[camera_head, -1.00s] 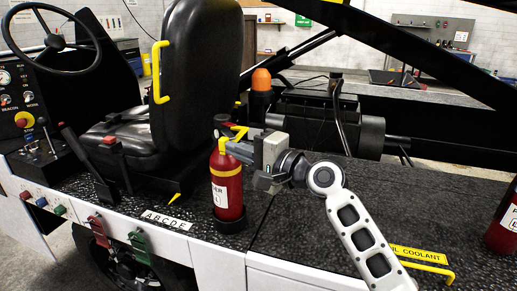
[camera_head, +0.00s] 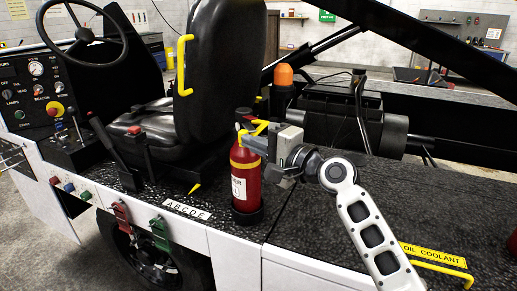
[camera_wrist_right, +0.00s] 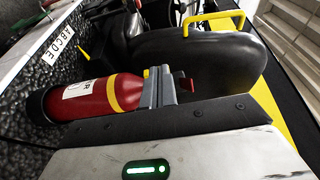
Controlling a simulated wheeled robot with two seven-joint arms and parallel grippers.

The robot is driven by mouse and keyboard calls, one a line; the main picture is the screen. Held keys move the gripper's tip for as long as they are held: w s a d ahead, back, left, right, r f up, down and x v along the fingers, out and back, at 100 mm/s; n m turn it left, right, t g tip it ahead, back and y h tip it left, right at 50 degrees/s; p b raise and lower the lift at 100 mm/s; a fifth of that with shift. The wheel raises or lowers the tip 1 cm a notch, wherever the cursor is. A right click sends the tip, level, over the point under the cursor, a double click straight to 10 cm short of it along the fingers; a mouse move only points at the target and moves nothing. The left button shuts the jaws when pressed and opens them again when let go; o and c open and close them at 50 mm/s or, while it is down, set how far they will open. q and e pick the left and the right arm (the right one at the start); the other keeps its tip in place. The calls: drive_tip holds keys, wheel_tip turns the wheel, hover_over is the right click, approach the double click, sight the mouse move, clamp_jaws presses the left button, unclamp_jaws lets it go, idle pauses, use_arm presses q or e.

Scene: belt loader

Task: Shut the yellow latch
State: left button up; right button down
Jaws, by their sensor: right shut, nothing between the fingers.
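A red fire extinguisher (camera_head: 246,188) stands upright in a black cup on the machine's deck. A yellow band (camera_wrist_right: 112,95) goes around its upper body. A yellow latch-like lever (camera_head: 257,126) sticks out near its top; the gripper partly hides it, so I cannot tell its exact position. My right gripper (camera_head: 266,143) is shut with nothing in its fingers, right beside the extinguisher's top. In the right wrist view its fingertips (camera_wrist_right: 157,86) lie close to the band and a small yellow piece (camera_wrist_right: 146,73); contact is unclear. My left gripper is not in view.
A black seat (camera_head: 222,75) with a yellow grab handle (camera_head: 182,65) stands behind and left of the extinguisher. An orange beacon (camera_head: 283,75) is behind the gripper. A yellow bar (camera_head: 440,270) lies beside the oil coolant label (camera_head: 433,255). The deck right of the extinguisher is mostly clear.

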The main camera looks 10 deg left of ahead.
drive_tip(key=s+d, duration=0.4)
drive_tip(key=s, duration=0.7)
drive_tip(key=shift+p, duration=0.3)
drive_tip(key=shift+w+d, duration=0.1)
drive_tip(key=s+d+f+t+h, duration=0.1)
drive_tip(key=d+f+t+h, duration=0.15)
drive_tip(key=d+f, duration=0.45)
drive_tip(key=s+d+f+t+h, duration=0.1)
drive_tip(key=d+f+h, duration=0.25)
drive_tip(key=f, duration=0.75)
drive_tip(key=s+d+f+n+g+h, duration=0.1)
drive_tip(key=s+d+f+n+h, duration=0.6)
drive_tip(key=s+d+f, duration=0.6)
wheel_tip(320, 180, down, 3)
drive_tip(key=shift+s+d+r+n, duration=0.1)
drive_tip(key=shift+s+d+n, duration=0.25)
drive_tip(key=shift+s, duration=0.9)
